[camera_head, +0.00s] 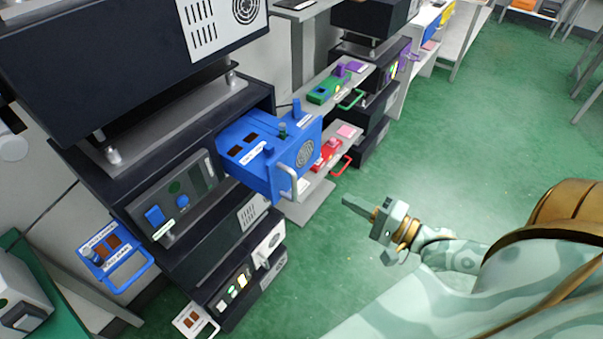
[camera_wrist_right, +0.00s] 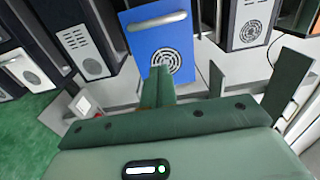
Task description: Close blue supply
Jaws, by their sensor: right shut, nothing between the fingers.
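The blue supply (camera_head: 275,150) is a blue box with a silver handle and a round vent on its front. It sticks well out of the dark rack in the head view. Its front also shows in the right wrist view (camera_wrist_right: 142,44), ahead of my fingers. My right gripper (camera_head: 349,203) is shut and empty, to the right of the supply's front and apart from it. In the right wrist view my gripper (camera_wrist_right: 160,73) overlaps the lower edge of the blue front. My left gripper is not in view.
The dark rack (camera_head: 190,255) holds other units below and beside the supply. A blue-handled panel (camera_head: 112,255) juts out at lower left. Shelves with a green module (camera_head: 322,92) and a red module (camera_head: 327,152) stand behind. The green floor is open at right.

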